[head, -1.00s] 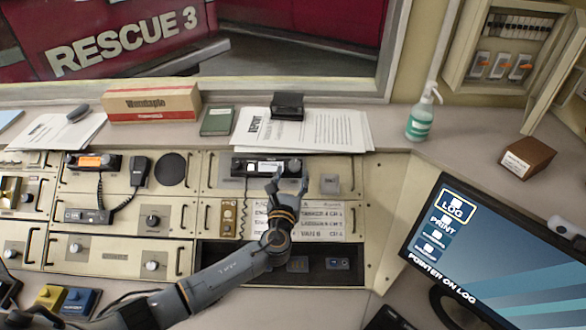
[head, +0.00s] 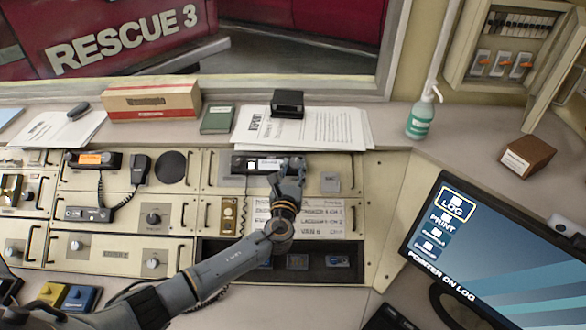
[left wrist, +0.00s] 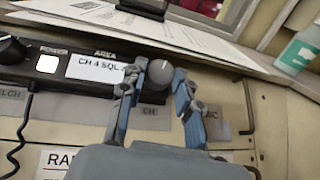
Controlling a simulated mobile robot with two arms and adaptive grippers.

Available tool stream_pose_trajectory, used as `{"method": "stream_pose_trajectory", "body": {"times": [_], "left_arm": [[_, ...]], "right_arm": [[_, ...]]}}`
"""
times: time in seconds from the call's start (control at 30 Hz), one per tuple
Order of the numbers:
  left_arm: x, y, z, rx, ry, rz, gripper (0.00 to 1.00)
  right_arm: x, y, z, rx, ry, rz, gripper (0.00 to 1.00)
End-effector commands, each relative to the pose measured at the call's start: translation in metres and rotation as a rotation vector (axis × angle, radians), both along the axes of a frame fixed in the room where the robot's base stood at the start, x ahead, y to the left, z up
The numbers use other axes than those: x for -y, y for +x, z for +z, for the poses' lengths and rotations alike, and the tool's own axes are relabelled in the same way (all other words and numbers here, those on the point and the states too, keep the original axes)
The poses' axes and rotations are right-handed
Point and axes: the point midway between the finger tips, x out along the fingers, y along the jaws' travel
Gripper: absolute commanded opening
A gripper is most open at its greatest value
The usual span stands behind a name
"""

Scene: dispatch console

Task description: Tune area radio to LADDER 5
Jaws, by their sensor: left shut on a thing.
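The area radio (head: 262,165) is a dark unit in the upper console panel, with a small white display. In the left wrist view its display (left wrist: 97,69) reads CH 4 SQL, with AREA printed above it. A round grey knob (left wrist: 157,80) sits right of the display, above a CH label. My left gripper (head: 290,166) is at the radio's right end. In the left wrist view its fingers stand on either side of the knob and are shut on it. A white channel list (head: 322,218) lies below the radio; its lines are too small to read surely. My right gripper is not in view.
Papers and a black box (head: 288,104) lie on the ledge behind the radio. A green soap bottle (head: 420,120) and a brown box (head: 526,158) stand to the right. A monitor (head: 490,250) fills the lower right. A corded handset (head: 139,170) hangs at left.

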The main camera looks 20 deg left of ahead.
Motion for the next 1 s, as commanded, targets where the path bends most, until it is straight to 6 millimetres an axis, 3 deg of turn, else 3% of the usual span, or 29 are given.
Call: {"method": "stream_pose_trajectory", "body": {"times": [0.37,1.0], "left_arm": [[0.005,0.001,-0.003,0.023,-0.085,0.126,0.01],[0.016,0.007,-0.002,0.112,-0.394,0.623,0.01]], "right_arm": [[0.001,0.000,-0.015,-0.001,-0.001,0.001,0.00],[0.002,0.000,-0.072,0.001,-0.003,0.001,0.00]]}}
